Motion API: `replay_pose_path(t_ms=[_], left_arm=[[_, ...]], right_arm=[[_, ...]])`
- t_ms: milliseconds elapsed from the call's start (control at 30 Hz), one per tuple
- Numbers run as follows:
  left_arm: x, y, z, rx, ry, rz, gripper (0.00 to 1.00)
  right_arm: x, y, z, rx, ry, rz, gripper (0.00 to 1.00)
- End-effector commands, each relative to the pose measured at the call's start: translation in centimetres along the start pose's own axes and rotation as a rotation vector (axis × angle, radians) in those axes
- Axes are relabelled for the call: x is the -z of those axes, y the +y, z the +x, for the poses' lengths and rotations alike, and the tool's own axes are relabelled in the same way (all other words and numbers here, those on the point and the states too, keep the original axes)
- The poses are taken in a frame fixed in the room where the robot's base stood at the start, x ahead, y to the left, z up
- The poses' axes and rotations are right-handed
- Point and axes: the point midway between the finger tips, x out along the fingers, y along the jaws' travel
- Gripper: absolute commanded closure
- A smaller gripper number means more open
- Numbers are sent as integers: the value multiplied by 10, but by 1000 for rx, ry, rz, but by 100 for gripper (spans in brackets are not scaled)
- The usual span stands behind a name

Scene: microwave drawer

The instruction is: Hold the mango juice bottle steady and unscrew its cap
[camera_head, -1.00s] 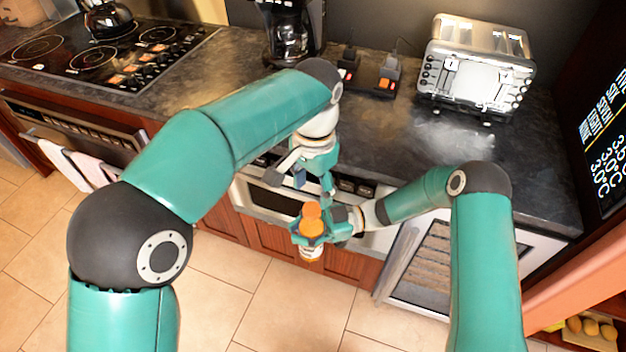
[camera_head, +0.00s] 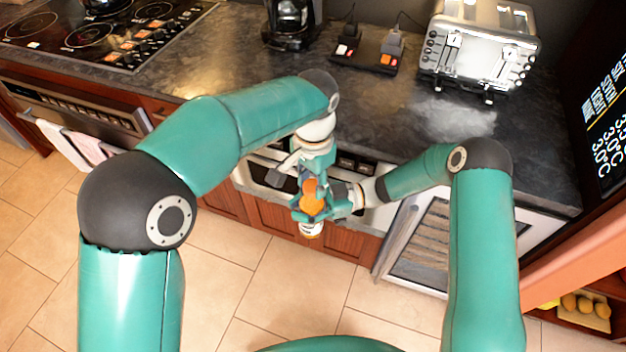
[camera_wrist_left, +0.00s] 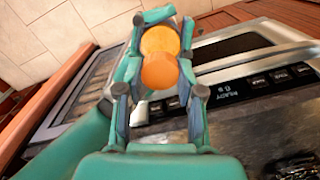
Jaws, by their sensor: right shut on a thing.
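The mango juice bottle (camera_head: 313,206) is orange with a pale lower end and is held out in front of the counter. Its round orange cap (camera_head: 309,186) is on top; the cap also shows in the left wrist view (camera_wrist_left: 160,72). My right gripper (camera_head: 314,214) is shut around the bottle's body, reaching in from the right. My left gripper (camera_head: 312,179) is just above the bottle. In the left wrist view its two fingers (camera_wrist_left: 160,88) are apart, one on each side of the cap, with visible gaps. The bottle's far side is hidden.
A dark counter (camera_head: 250,75) runs behind, with a toaster (camera_head: 480,50), a power strip (camera_head: 363,55), a coffee maker (camera_head: 292,22) and a stovetop (camera_head: 90,35). A microwave drawer (camera_head: 262,178) is close behind the bottle. Tiled floor lies below.

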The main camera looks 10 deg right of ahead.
Motion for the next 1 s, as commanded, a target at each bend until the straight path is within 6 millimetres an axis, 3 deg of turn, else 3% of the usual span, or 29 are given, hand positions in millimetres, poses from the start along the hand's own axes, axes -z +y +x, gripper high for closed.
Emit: replay_pose_path(t_ms=[33,133,1000], left_arm=[[0,0,0,0,0,0,86],[0,0,0,0,0,0,100],[-1,-1,-6,0,0,0,100]], right_arm=[[1,0,0,0,1,-1,100],[1,0,0,0,1,-1,100],[1,0,0,-2,1,0,100]])
